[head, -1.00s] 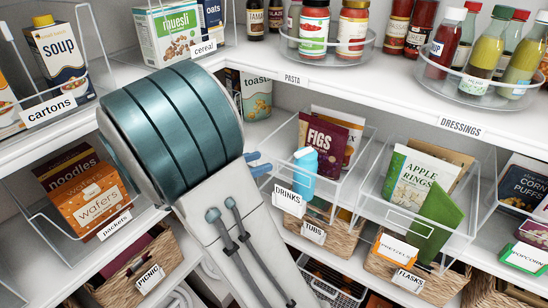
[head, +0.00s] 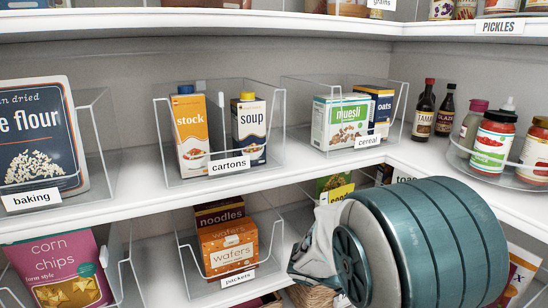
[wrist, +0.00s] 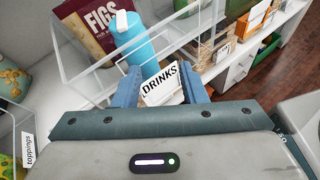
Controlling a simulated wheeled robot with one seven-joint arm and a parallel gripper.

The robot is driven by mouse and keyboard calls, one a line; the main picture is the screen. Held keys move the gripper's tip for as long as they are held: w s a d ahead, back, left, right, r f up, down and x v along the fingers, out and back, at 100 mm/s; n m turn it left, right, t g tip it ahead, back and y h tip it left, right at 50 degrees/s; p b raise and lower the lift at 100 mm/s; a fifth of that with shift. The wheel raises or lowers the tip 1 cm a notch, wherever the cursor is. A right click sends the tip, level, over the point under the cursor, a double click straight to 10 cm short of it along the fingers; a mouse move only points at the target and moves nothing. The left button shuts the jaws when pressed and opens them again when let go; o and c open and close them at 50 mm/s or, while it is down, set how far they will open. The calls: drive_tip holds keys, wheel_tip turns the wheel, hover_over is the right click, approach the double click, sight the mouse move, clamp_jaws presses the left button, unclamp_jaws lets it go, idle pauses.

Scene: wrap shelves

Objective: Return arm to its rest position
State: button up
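My arm's teal, ribbed link (head: 440,245) fills the lower right of the head view, and my gripper is not visible there. Just beyond the fingertips is the clear bin's "DRINKS" label (wrist: 160,82). A light blue bottle (wrist: 132,38) stands in that bin, beside a dark red "FIGS" packet (wrist: 88,28).
In the head view, upper-shelf clear bins hold stock (head: 189,135) and soup (head: 249,128) cartons, and muesli (head: 340,122). Wafers (head: 228,248) sit in a lower bin. A turntable (head: 500,172) carries jars at right. Wooden floor (wrist: 285,60) is open at right in the wrist view.

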drive_tip(key=s+a+f+m+y, duration=0.3)
drive_tip(key=s+a+m+y, duration=0.2)
drive_tip(key=s+m+y, duration=0.3)
drive_tip(key=s+a+r+m+t+y, duration=0.1)
drive_tip(key=a+r+m+t+y, duration=0.2)
drive_tip(key=a+m, duration=0.4)
drive_tip(key=shift+s+a+t+y, duration=0.15)
drive_tip(key=shift+t+y, duration=0.55)
drive_tip(key=shift+y, duration=0.5)
